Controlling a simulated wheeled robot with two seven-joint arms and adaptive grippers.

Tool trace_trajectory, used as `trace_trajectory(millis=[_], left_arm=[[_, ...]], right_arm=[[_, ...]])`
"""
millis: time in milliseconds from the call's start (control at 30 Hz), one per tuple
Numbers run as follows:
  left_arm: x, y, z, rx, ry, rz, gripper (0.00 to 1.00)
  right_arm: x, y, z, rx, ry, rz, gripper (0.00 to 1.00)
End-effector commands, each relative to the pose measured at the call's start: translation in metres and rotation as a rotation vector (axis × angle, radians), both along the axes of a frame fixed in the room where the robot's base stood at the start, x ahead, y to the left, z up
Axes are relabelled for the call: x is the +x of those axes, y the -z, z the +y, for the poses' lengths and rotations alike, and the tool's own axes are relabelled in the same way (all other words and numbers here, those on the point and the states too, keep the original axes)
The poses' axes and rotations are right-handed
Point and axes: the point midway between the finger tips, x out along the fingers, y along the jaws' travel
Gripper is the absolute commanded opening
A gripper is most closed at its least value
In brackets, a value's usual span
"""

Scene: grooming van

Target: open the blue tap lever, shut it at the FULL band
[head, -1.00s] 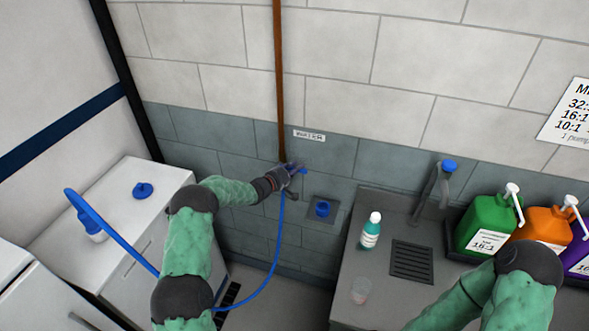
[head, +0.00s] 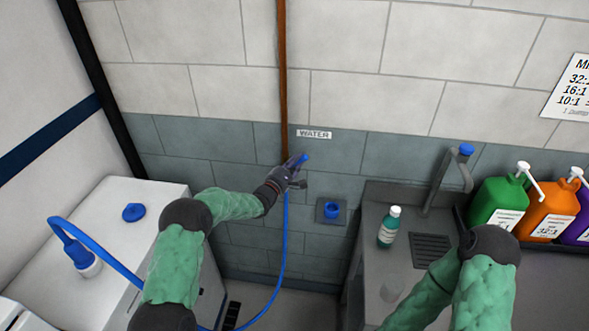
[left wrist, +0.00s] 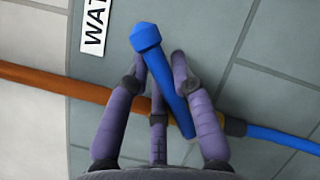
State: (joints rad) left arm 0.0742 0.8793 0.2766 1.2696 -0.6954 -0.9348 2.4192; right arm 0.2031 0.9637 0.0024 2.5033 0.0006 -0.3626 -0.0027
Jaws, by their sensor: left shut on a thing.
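The blue tap lever (left wrist: 163,82) sits at the foot of a brown pipe (head: 283,75) under the WATER label (head: 314,134). In the left wrist view it slants between my fingers, its thick tip beyond them. My left gripper (head: 297,166) is shut on the lever; in the head view only the lever's blue tip (head: 304,158) shows clear of it. No FULL band can be made out. My right gripper is out of view.
A white cabinet (head: 110,215) with a blue cap (head: 133,212) stands left. A blue wall fitting (head: 332,210) is right of the tap.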

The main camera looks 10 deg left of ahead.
Motion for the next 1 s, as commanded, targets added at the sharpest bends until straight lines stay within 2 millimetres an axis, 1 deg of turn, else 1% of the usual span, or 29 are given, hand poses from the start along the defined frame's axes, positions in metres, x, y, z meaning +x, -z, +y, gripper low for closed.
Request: trace_trajectory(millis=[33,300,867,900,967,1000], left_arm=[[0.000,0.002,0.003,-0.027,-0.002,0.002,0.00],[0.000,-0.004,0.008,-0.133,-0.002,0.007,0.00],[0.000,-0.005,0.009,-0.161,-0.003,0.009,0.00],[0.000,-0.005,0.009,-0.161,-0.003,0.009,0.33],[0.000,-0.005,0.009,-0.161,-0.002,0.008,0.49],[0.000,-0.005,0.009,-0.161,-0.002,0.008,0.50]], right_arm=[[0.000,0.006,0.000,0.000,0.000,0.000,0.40],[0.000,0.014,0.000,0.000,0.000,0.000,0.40],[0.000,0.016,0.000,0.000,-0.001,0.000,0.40],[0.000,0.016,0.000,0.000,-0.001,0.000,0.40],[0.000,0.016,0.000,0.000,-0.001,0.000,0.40],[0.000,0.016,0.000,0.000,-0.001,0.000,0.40]])
